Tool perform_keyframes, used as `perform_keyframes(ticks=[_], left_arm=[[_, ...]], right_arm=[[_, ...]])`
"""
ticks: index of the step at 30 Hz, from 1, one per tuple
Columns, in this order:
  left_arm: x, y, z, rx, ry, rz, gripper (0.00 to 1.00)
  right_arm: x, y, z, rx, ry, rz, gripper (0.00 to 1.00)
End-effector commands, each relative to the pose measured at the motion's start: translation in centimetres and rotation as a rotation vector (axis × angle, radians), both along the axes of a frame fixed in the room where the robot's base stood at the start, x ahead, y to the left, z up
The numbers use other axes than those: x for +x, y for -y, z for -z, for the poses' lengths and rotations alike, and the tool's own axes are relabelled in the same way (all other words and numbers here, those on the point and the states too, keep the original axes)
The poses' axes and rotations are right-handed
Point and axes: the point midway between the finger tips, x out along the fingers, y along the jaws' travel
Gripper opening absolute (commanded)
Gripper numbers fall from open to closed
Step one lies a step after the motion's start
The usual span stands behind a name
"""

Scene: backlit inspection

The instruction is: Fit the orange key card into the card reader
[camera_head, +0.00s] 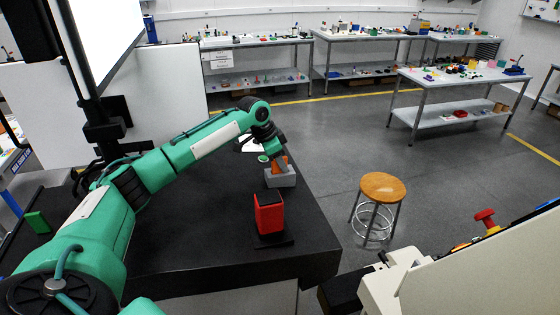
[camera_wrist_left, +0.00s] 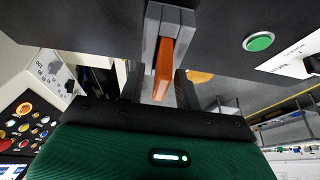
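The orange key card (camera_head: 281,163) stands upright in a grey slotted block (camera_head: 283,180) on the dark table. In the left wrist view the card (camera_wrist_left: 163,68) rises from the slot of the grey block (camera_wrist_left: 168,18). My left gripper (camera_head: 279,156) is over the block, with its fingers on either side of the card. It looks open, with a gap showing beside the card. A red box with a dark face (camera_head: 269,214), perhaps the card reader, stands on a black base nearer the table's front edge. My right gripper is not in view.
A round green button (camera_wrist_left: 259,41) and a white sheet (camera_wrist_left: 294,58) lie beyond the block. A green block (camera_head: 37,222) lies at the table's left. A wooden stool (camera_head: 382,187) stands right of the table. The tabletop left of the red box is clear.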

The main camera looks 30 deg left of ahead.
Motion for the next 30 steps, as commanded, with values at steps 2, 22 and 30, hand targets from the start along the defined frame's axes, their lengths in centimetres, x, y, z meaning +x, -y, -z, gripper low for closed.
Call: perform_keyframes(ticks=[2,22,30], left_arm=[[0.0,0.0,0.0,0.0,0.0,0.0,0.34],[-1.3,-1.1,-5.1,0.001,0.001,0.0,0.34],[-2.5,-2.1,-8.7,0.0,0.0,0.0,0.34]], right_arm=[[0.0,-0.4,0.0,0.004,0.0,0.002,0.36],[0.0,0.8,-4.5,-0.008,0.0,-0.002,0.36],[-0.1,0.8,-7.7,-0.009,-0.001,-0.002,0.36]])
